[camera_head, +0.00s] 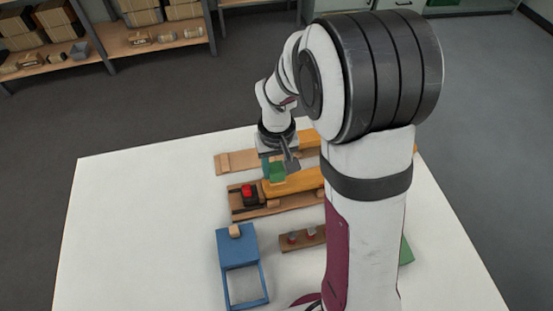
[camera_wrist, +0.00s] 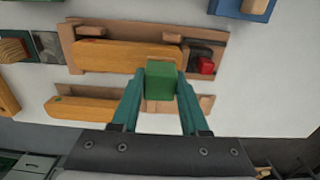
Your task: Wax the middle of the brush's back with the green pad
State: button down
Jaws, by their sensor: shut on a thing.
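My gripper (camera_wrist: 161,92) is shut on the green pad (camera_wrist: 161,79), held between its teal fingertips. In the head view my gripper (camera_head: 276,170) and the green pad (camera_head: 277,172) are over the middle fixture. An orange-yellow wooden brush (camera_wrist: 120,56) lies in that fixture (camera_wrist: 66,36); the brush also shows in the head view (camera_head: 300,182), partly behind my arm. In the wrist view the pad covers part of the brush's near edge, towards the end by the red clamp (camera_wrist: 206,65). I cannot tell whether the pad touches the brush.
A second orange-yellow brush (camera_wrist: 95,110) lies on a board behind the fixture. A blue box (camera_head: 236,245) with a small wooden block (camera_head: 234,231) and a brown rack (camera_head: 302,238) stand nearer. The white table (camera_head: 140,220) is clear on the left.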

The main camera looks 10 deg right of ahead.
aim_at(277, 168)
jog(key=shift+f, duration=0.75)
jog(key=shift+d+r, duration=0.2)
jog(key=shift+d, duration=5.15)
jog(key=shift+a, duration=5.4)
jog(key=shift+s+f, duration=0.1)
jog(key=shift+f, duration=0.2)
jog(key=shift+r, duration=3.6)
jog(key=shift+f, duration=0.1)
